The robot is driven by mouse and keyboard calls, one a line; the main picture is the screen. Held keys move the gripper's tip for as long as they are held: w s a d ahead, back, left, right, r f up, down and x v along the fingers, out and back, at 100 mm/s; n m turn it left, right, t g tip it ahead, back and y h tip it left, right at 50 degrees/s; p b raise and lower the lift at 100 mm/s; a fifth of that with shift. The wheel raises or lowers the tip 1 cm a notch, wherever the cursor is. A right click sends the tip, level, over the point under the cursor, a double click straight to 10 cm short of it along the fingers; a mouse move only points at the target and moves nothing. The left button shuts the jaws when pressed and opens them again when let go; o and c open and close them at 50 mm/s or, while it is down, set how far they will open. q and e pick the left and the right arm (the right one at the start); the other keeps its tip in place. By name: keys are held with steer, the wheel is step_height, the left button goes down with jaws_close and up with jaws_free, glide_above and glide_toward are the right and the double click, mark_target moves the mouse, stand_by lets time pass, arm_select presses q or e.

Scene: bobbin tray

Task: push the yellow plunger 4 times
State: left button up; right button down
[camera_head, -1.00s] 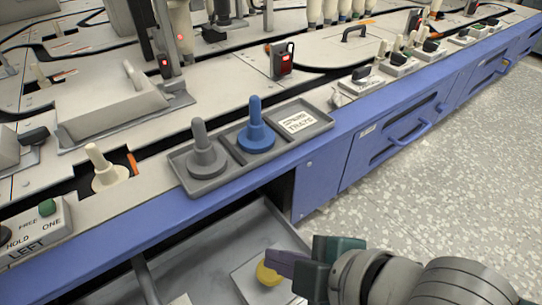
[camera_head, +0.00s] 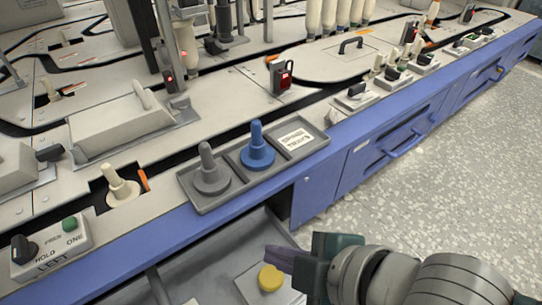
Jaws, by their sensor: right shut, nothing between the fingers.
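The yellow plunger (camera_head: 270,278) is a round yellow knob on a pale square plate in the grey open drawer below the blue front edge. My right gripper (camera_head: 277,257) comes in from the right. It is shut and empty, and its purple and dark green fingertips are just above and right of the yellow plunger in the picture. A small gap seems to show between fingertips and knob, but I cannot tell the height. My left gripper is not in view.
A grey tray (camera_head: 203,206) on the table edge holds a grey peg (camera_head: 210,175), a blue peg (camera_head: 257,150) and a labelled compartment. A control box (camera_head: 50,250) with a green button stands at left. The speckled floor (camera_head: 440,190) at right is clear.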

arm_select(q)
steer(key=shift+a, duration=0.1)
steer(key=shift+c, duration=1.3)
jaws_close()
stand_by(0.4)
